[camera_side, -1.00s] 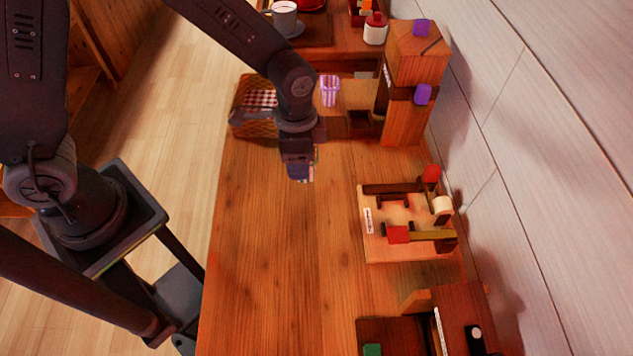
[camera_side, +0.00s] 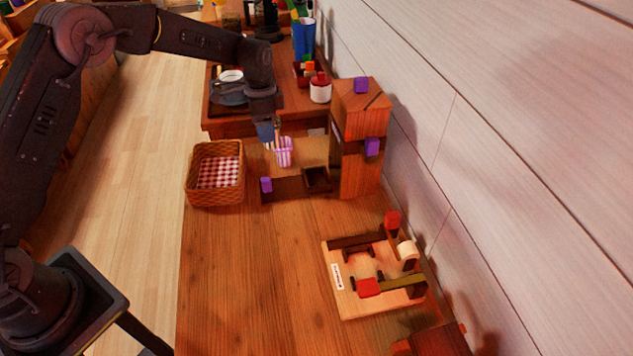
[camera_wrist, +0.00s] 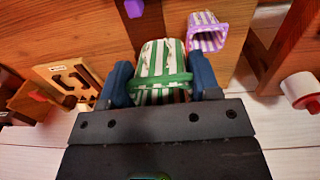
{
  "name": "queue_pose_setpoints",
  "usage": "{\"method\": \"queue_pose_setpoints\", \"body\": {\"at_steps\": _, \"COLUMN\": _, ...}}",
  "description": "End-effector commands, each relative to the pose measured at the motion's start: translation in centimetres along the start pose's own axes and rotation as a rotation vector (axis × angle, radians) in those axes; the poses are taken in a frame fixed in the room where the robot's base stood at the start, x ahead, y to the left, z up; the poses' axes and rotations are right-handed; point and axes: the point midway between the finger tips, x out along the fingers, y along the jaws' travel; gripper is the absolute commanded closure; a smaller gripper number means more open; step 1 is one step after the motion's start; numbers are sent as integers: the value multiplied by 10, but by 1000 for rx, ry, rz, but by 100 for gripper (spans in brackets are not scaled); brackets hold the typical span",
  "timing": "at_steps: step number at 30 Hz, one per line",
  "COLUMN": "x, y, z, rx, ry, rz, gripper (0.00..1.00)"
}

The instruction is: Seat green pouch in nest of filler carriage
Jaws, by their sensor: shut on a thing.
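My gripper (camera_wrist: 160,92) is shut on the green pouch (camera_wrist: 158,62), a green-and-white striped tub held between the blue fingers in the wrist view. In the side view my gripper (camera_side: 268,138) is above the far part of the work area, beside a purple striped pouch (camera_side: 284,153); the green pouch is mostly hidden there. The purple pouch also shows tipped in the wrist view (camera_wrist: 205,36). The filler is a tall wooden tower (camera_side: 356,165) with purple knobs. Its low dark carriage (camera_side: 288,189) has a purple knob at the left and a square nest (camera_side: 317,178) that looks empty.
A wicker basket (camera_side: 216,175) with checked cloth stands left of the carriage. A pale wooden jig (camera_side: 375,275) with red knobs is nearer, by the wall. A red-lidded jar (camera_side: 320,88) and a cup tray stand behind.

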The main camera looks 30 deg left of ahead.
Motion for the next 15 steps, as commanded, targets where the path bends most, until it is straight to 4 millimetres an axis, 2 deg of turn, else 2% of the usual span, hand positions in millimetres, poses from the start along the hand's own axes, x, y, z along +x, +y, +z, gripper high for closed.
{"method": "queue_pose_setpoints", "body": {"at_steps": 2, "x": 2, "y": -5, "z": -2, "rx": 0, "ry": -1, "rz": 0, "gripper": 69}}
{"method": "queue_pose_setpoints", "body": {"at_steps": 5, "x": 9, "y": -2, "z": -12, "rx": 4, "ry": -2, "rz": 1, "gripper": 69}}
{"method": "queue_pose_setpoints", "body": {"at_steps": 15, "x": 54, "y": 29, "z": -77, "rx": 4, "ry": -2, "rz": 1, "gripper": 69}}
